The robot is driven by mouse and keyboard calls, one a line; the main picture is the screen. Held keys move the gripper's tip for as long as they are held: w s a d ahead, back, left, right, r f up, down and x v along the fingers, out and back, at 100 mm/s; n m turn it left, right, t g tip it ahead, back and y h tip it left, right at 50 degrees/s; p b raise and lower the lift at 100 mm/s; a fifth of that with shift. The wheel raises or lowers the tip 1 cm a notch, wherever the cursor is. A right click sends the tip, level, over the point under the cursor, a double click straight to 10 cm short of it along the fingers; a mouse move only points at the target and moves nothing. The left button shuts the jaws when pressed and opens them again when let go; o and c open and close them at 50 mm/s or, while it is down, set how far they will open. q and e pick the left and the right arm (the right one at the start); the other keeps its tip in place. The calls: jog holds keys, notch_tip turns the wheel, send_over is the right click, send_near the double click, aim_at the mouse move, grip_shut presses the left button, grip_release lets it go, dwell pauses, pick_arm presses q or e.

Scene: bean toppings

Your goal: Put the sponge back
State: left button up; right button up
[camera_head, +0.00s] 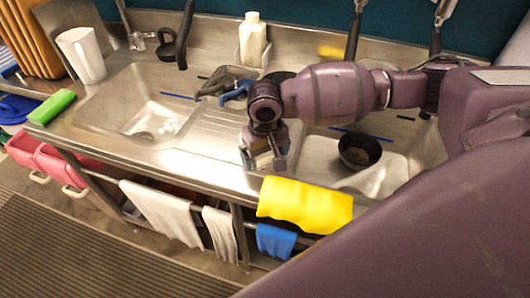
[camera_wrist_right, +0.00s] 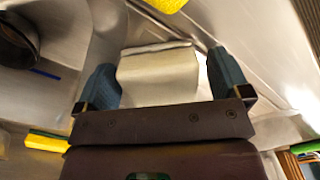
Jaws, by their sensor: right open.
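My right gripper (camera_head: 265,158) points down over the front strip of the steel counter, between the two basins. It is open. In the right wrist view, a pale cream block (camera_wrist_right: 157,75) lies between its two blue-grey fingers (camera_wrist_right: 165,85); I cannot tell whether they touch it, or whether it is a sponge. A yellow sponge-like block (camera_head: 332,52) lies at the back of the counter, away from the gripper; it shows with a green layer in the right wrist view (camera_wrist_right: 45,141). A green block (camera_head: 52,107) lies at the counter's left end. My left gripper is out of view.
A black bowl (camera_head: 360,150) sits in the right basin. A yellow cloth (camera_head: 305,203) hangs over the front edge beside the gripper. The left basin (camera_head: 135,95) is mostly empty.

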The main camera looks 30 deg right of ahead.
jog(key=shift+r, duration=0.1)
notch_tip(320, 180, up, 12)
jog(key=p, duration=0.1)
jog(key=shift+p, duration=0.4)
dwell(0.4)
